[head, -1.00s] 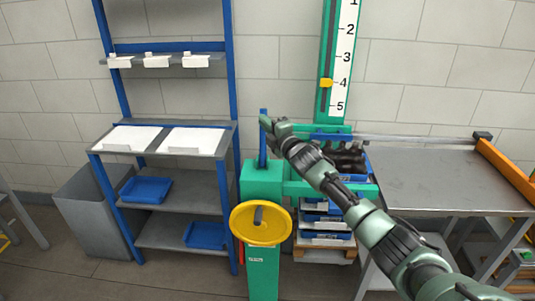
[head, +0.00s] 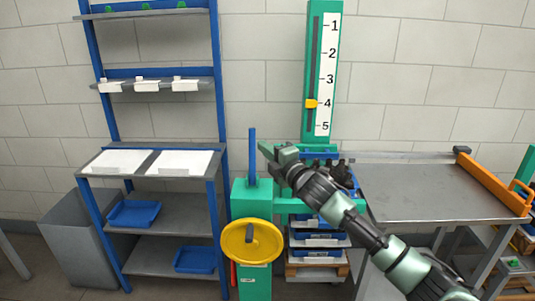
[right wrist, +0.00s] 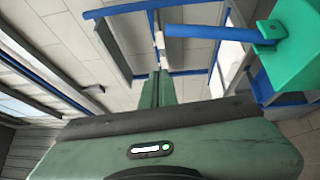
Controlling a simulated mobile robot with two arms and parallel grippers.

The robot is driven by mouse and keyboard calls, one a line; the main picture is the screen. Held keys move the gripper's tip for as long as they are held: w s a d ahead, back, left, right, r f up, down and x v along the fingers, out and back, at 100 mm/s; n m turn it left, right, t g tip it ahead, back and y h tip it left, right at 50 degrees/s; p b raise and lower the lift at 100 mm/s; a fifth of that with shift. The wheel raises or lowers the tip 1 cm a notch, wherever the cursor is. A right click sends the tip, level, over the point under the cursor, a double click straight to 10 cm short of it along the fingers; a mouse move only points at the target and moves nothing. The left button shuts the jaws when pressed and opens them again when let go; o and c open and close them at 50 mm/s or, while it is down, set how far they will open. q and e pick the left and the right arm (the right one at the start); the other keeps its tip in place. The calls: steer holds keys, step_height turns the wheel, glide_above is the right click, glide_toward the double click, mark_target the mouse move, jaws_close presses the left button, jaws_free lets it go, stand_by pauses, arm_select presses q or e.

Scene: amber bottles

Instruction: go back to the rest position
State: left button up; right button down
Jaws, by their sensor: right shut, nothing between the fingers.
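My right gripper (head: 268,150) is in the middle of the head view, its arm coming in from the lower right. It is shut and empty, held up just right of the blue upright lever (head: 252,155) on the green machine (head: 251,196). In the right wrist view the shut fingers (right wrist: 158,90) point away, and the blue lever (right wrist: 205,31) and its green block (right wrist: 293,45) are at the upper right, apart from the fingers. My left gripper is not in view. No amber bottle can be made out clearly; dark shapes (head: 345,178) sit behind my right arm.
A yellow handwheel (head: 251,241) stands on the machine's front. A blue-framed shelf (head: 165,218) with blue trays is at left, beside a grey bin (head: 75,230). A grey table (head: 425,192) with an orange rail (head: 492,180) is at right. A numbered scale (head: 322,75) rises behind.

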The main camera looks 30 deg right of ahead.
steer(key=shift+s+d+f, duration=0.1)
steer(key=shift+s+d, duration=0.05)
steer(key=shift+s, duration=0.3)
